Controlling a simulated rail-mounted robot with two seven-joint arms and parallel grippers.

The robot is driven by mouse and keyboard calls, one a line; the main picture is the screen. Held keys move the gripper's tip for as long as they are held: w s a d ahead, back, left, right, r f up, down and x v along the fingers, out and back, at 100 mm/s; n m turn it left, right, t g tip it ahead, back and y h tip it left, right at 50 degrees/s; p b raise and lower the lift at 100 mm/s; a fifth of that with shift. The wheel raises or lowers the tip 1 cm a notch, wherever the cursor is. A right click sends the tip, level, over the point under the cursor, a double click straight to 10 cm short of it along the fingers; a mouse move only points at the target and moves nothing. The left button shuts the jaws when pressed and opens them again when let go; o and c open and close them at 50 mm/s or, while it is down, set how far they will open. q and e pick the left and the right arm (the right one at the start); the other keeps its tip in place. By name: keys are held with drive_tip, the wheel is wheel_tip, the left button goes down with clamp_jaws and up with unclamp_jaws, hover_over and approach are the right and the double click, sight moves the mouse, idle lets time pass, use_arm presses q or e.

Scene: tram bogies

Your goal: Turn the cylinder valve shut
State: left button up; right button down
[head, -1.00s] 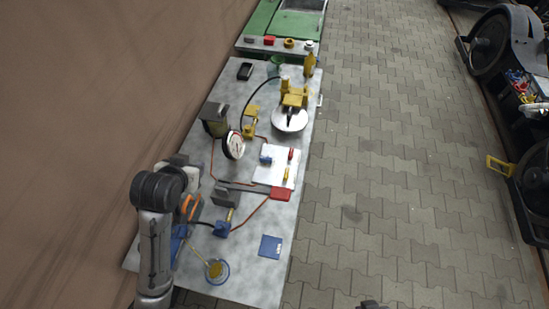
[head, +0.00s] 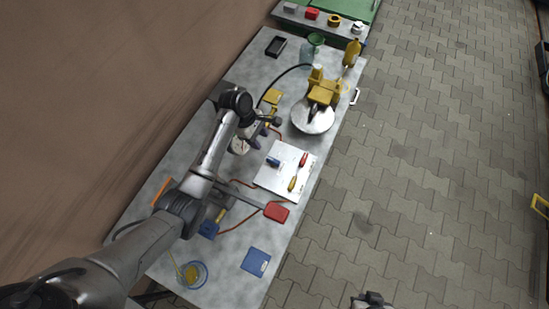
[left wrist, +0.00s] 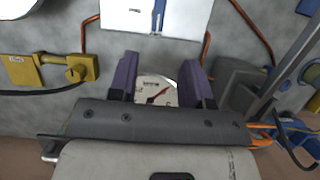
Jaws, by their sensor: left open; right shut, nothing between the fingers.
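My left gripper (head: 270,129) is open over the middle of the bench, above a round dial gauge (head: 240,146). In the left wrist view the gauge (left wrist: 156,91) shows between the two purple fingers (left wrist: 158,80); I cannot tell whether they touch it. A yellow tagged fitting (left wrist: 60,68) with a hex nut and a dark hose lies left of the fingers, apart from them; it also shows in the head view (head: 271,97). I cannot tell for sure which part is the cylinder valve. My right gripper (head: 371,300) barely shows at the bottom edge, shut and empty.
On the bench are a white board (head: 277,181) with tools, a red block (head: 276,212), a blue fitting (head: 209,229), a blue plate (head: 256,262) and a bowl (head: 192,274). A yellow device on a silver disc (head: 313,119) stands behind.

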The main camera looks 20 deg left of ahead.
sight(273, 159)
use_arm(q)
drive_tip(key=b+x, duration=0.2)
drive_tip(key=x, duration=1)
drive_tip(key=shift+w+f+b, duration=0.1)
drive_tip(key=shift+f+b, duration=0.1)
drive_tip(key=shift+b, duration=0.15)
drive_tip(key=shift+d+f, duration=0.25)
drive_tip(key=shift+f, duration=0.4)
clamp_jaws()
